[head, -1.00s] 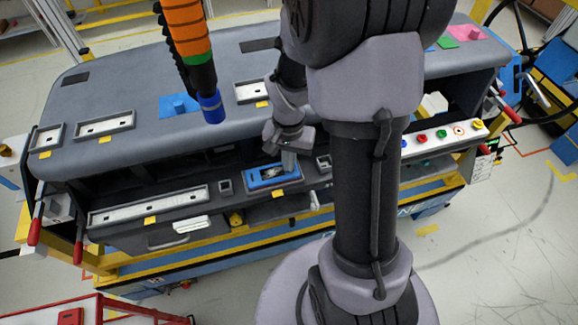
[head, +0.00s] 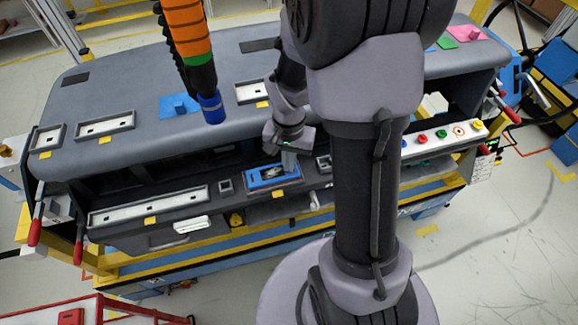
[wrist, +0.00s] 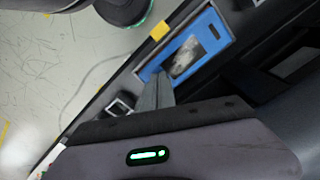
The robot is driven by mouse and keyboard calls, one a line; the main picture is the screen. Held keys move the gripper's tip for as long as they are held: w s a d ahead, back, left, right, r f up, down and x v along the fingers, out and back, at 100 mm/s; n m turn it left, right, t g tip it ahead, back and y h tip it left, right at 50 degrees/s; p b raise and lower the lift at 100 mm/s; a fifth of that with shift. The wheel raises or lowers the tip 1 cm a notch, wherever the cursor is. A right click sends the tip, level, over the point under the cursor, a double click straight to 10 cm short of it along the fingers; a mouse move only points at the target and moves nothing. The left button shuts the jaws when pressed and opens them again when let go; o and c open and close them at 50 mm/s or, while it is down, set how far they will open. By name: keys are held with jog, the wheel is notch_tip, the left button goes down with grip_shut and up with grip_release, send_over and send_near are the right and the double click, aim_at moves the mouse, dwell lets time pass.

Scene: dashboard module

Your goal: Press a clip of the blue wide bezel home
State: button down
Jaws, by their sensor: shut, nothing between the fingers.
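The blue wide bezel (head: 259,184) sits at a slot on the dashboard's lower front ledge, with a pale and dark patch in its middle. In the wrist view the blue bezel (wrist: 214,32) fills the upper middle, with a small dark slot near its far end. My gripper (head: 290,168) is shut and empty, its fingers pointing down at the bezel's right end. In the wrist view the fingertips (wrist: 160,76) are at the bezel's near end, touching it or just above; I cannot tell which. The clips are too small to make out.
A long grey frame (head: 150,208) lies left on the same ledge, and small square frames (head: 225,186) flank the bezel. A blue piece (head: 174,106) lies on the dashboard top. An orange and black hanging tool (head: 188,45) stands in front. Coloured buttons (head: 440,134) are at right.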

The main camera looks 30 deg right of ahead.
notch_tip(320, 180, up, 8)
jog(key=p, duration=0.6)
jog(key=shift+w, duration=0.1)
